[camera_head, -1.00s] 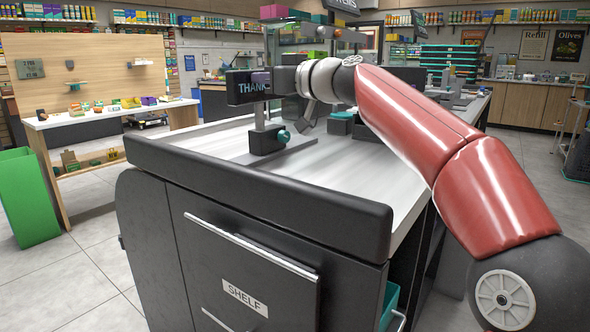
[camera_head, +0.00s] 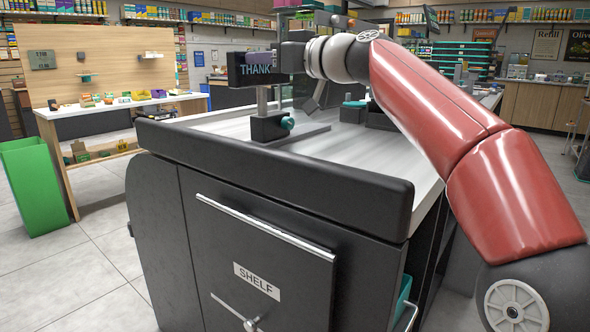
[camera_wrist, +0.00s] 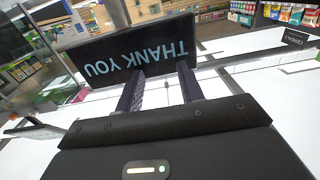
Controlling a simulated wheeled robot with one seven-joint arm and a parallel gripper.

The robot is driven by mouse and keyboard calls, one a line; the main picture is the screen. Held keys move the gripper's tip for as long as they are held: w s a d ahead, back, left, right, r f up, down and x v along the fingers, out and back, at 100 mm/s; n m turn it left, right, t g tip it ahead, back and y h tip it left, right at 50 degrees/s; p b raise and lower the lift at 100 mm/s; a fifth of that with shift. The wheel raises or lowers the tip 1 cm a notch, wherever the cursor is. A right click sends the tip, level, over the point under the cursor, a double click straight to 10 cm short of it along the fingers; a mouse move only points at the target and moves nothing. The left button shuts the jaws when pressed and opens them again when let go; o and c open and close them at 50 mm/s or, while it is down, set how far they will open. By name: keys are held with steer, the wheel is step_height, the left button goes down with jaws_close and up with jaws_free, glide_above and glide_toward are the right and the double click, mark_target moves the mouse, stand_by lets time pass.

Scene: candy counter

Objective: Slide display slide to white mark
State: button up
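A dark THANK YOU sign (camera_head: 252,69) stands on a thin post above a black carriage (camera_head: 268,128) with a teal knob (camera_head: 288,122). The carriage sits on a grey rail (camera_head: 312,132) on the counter top. I take this to be the display slide. The sign shows upside down in the wrist view (camera_wrist: 120,60). My gripper (camera_wrist: 160,72) has its two dark fingers apart and pointing at the sign, with white surface visible between them. I cannot tell whether they touch it. I cannot make out a white mark.
The white counter top (camera_head: 375,150) has a raised dark front edge (camera_head: 270,165). Dark fixtures (camera_head: 352,112) stand behind the rail. A SHELF-labelled front (camera_head: 265,255) with a bar handle faces me. A green bin (camera_head: 35,190) and a wooden display table (camera_head: 120,106) are at left.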

steer(key=shift+s+d+f+b, duration=0.1)
steer(key=shift+s+d+b, duration=0.2)
steer(key=shift+d+b, duration=0.25)
steer(key=shift+s+d+b, duration=0.25)
steer(key=shift+d+b, duration=0.05)
steer(key=shift+d, duration=0.4)
steer(key=shift+s+d+f+b, duration=0.1)
steer(key=shift+s+d+b, duration=0.2)
steer(key=shift+d+b, duration=0.25)
steer(key=shift+d, duration=0.1)
